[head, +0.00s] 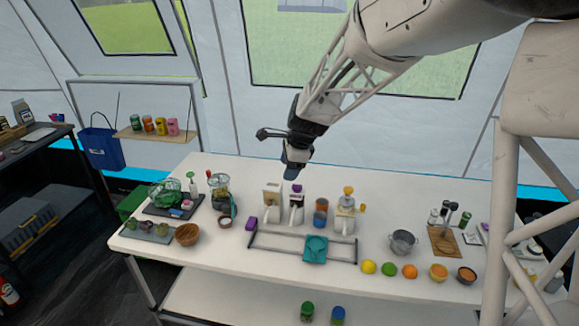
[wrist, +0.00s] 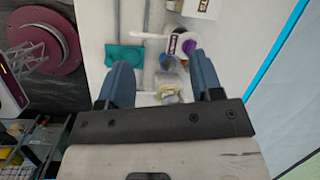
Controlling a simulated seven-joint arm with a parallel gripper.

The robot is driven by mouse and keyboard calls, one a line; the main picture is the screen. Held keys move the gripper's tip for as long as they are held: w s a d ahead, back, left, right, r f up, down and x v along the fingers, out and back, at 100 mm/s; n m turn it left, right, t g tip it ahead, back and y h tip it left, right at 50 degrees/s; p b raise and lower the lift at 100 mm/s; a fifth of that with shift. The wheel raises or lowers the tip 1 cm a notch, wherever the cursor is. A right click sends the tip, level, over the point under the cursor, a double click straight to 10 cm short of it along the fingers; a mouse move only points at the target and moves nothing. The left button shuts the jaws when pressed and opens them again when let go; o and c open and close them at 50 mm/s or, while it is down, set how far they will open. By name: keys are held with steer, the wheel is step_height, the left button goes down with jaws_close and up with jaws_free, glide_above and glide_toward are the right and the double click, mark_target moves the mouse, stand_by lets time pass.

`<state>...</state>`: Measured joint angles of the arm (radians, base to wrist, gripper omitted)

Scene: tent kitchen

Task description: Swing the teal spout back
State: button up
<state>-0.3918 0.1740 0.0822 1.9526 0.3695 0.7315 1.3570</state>
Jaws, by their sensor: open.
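No part stands out clearly as a teal spout. A flat teal piece (head: 316,249) sits on a rail (head: 280,243) at the table's front; it also shows in the wrist view (wrist: 125,55). A slim teal part (head: 234,206) stands beside the blender. Behind the rail stand a cream dispenser (head: 273,193), a purple-topped dispenser (head: 297,203) and a yellow-topped dispenser (head: 345,212); pale spouts point to the front. My gripper (head: 292,170) is open and empty, high above the dispensers. In the wrist view its blue fingers (wrist: 162,88) straddle the yellow-topped dispenser (wrist: 170,98) from above, well apart from it.
An orange-and-blue canister (head: 321,212) stands between the dispensers. A purple block (head: 251,223) lies at the rail's left end. A metal pot (head: 403,242) and several fruits stand to the right. A blender (head: 220,190) and a wooden bowl (head: 188,235) stand left. The air around my gripper is free.

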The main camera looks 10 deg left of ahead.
stand_by(0.3)
steer(key=shift+a+f, duration=0.1)
steer(key=c, duration=0.5)
steer(key=shift+a+f+n, duration=0.15)
steer(key=shift+a+n, duration=0.15)
steer(key=shift+c, duration=1.2)
steer(key=a+f+n+h, duration=0.1)
steer(key=a+n, duration=0.1)
steer(key=a, duration=0.2)
steer(key=a+f+n+h, duration=0.1)
steer(key=a+f+n, duration=0.1)
steer(key=a+n, duration=0.1)
steer(key=s+a+f+n+h, duration=0.1)
steer(key=a+f+n, duration=0.1)
steer(key=a, duration=0.3)
steer(key=shift+a+f+n+h, duration=0.2)
steer(key=shift+n+h, duration=0.1)
steer(key=shift+n, duration=0.4)
jaws_close()
steer(key=s+a+f+n+t+h, duration=0.1)
steer(key=a+f+n, duration=0.1)
steer(key=a+n, duration=0.2)
steer(key=s+a+f+n+t+h, duration=0.1)
steer(key=a+n, duration=0.3)
steer(key=a, duration=0.6)
steer(key=shift+s+a+f+n+t, duration=0.25)
steer(key=shift+f+n+t, duration=0.25)
steer(key=shift+t, duration=0.3)
